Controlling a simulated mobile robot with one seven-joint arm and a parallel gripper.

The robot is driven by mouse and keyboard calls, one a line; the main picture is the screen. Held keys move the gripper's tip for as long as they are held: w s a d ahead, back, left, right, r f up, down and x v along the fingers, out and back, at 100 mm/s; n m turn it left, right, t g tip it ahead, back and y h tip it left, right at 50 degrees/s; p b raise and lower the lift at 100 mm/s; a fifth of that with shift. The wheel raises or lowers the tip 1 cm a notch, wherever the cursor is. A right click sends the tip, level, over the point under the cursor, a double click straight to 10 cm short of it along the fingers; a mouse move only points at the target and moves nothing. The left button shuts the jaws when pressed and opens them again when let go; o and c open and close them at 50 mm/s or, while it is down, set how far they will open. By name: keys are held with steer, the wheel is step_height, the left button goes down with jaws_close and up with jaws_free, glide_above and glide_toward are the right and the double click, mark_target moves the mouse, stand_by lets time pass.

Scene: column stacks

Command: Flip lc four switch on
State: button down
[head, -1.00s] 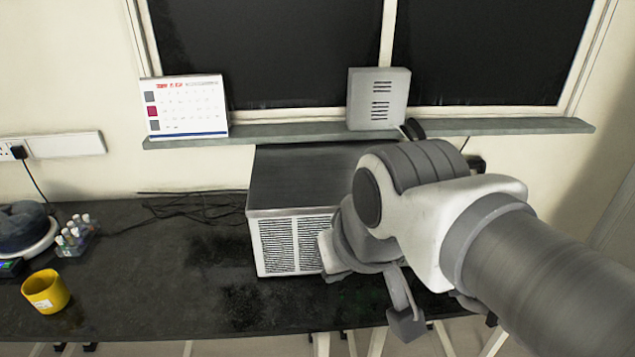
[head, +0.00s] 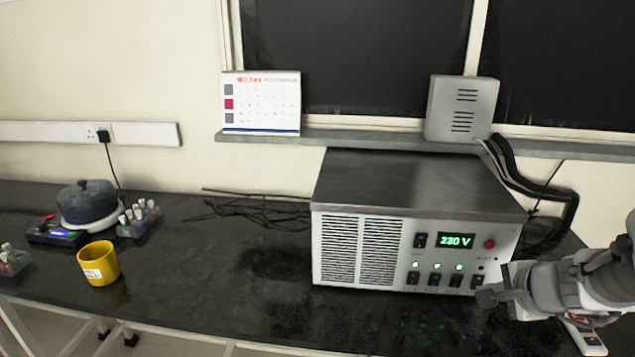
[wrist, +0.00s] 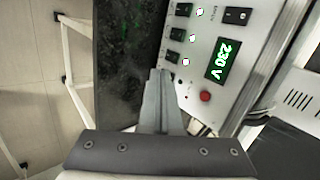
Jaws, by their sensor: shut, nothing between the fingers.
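The power unit (head: 420,180) stands on the dark bench with a lit green 230 V display (head: 455,240), also in the wrist view (wrist: 222,60). Along its lower front are three switches (head: 413,278) (head: 435,279) (head: 456,281) with lit lights above them. The fourth switch (head: 477,282) is at the right end; the small light (head: 481,268) above it looks dark. My gripper (head: 484,297) is shut and empty, its tips close by the fourth switch. In the wrist view, the fingers (wrist: 160,76) hide that switch. I cannot tell whether they touch it.
A red button (head: 489,244) and an upper switch (head: 420,240) flank the display. Black cables (head: 540,190) run behind the unit's right side. A yellow mug (head: 98,264) and a pot (head: 88,203) stand at left. The bench between mug and unit is clear.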

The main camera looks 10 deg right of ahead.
mark_target(478, 283)
steer(key=shift+m+h, duration=0.6)
steer(key=shift+m, duration=0.3)
steer(key=d, duration=0.1)
steer(key=s+d+f, duration=0.1)
steer(key=d, duration=0.1)
steer(key=s+d, duration=0.1)
steer(key=shift+d+f, duration=0.25)
steer(key=shift+f, duration=0.05)
steer(key=shift+w, duration=0.1)
steer(key=shift+f+b, duration=0.1)
steer(key=shift+b, duration=0.2)
steer(key=b+x, duration=0.5)
steer(key=x, duration=0.5)
steer(key=shift+w+f, duration=0.1)
steer(key=shift+f, duration=0.2)
steer(key=shift+w+d+r+p, duration=0.15)
steer(key=shift+w+p, duration=0.1)
steer(key=shift+w, duration=0.3)
steer(key=shift+w+d+r+p, duration=0.1)
steer(key=shift+w+d+p, duration=0.1)
steer(key=shift+w, duration=0.35)
steer(key=shift+w+d+f, duration=0.1)
steer(key=shift+w, duration=0.55)
